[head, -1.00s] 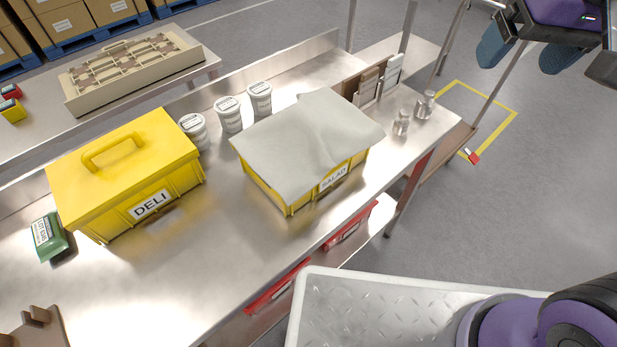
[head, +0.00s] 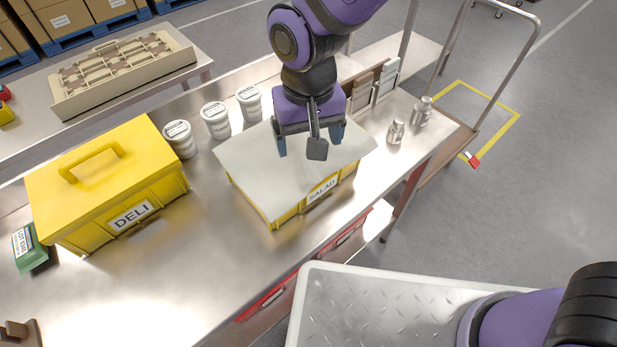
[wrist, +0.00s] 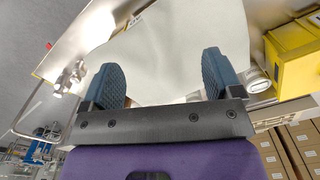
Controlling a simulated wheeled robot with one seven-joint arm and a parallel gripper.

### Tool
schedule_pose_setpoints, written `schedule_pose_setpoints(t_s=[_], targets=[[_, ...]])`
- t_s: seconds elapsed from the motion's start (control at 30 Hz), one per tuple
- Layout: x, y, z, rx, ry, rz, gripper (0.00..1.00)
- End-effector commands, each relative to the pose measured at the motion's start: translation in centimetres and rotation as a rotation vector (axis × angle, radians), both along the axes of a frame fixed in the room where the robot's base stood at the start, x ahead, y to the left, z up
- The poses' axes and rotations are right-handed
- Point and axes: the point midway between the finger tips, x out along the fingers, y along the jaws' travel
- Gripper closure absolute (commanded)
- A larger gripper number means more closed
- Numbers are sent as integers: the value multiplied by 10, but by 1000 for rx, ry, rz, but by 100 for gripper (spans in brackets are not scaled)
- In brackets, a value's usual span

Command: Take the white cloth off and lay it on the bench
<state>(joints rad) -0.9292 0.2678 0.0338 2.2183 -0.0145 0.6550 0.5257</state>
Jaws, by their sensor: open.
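The white cloth (head: 250,164) lies draped over the top of the yellow box labelled SALAD (head: 287,213), which stands on the steel bench (head: 190,250). The box's lower front and label show below the cloth's edge. My gripper (head: 311,140) is above the right part of the cloth, fingers apart and pointing down, with nothing between them. In the wrist view the cloth (wrist: 180,45) spreads beyond the two open blue fingers (wrist: 165,78). I cannot tell whether the fingertips touch the cloth.
A yellow DELI box (head: 110,190) stands left of the cloth. White tubs (head: 216,120) line the bench behind. Metal shakers (head: 397,132) stand at the right, near upright panels (head: 372,88). A green packet (head: 30,249) lies far left. Bare bench lies in front of the boxes.

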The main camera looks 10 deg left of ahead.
Motion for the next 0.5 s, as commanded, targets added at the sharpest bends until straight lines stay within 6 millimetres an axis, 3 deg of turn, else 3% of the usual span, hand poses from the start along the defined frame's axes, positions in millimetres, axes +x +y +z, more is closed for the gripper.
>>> schedule_pose_setpoints(t_s=[0.5], targets=[[0, 0, -56, -3, 2, 0, 15]])
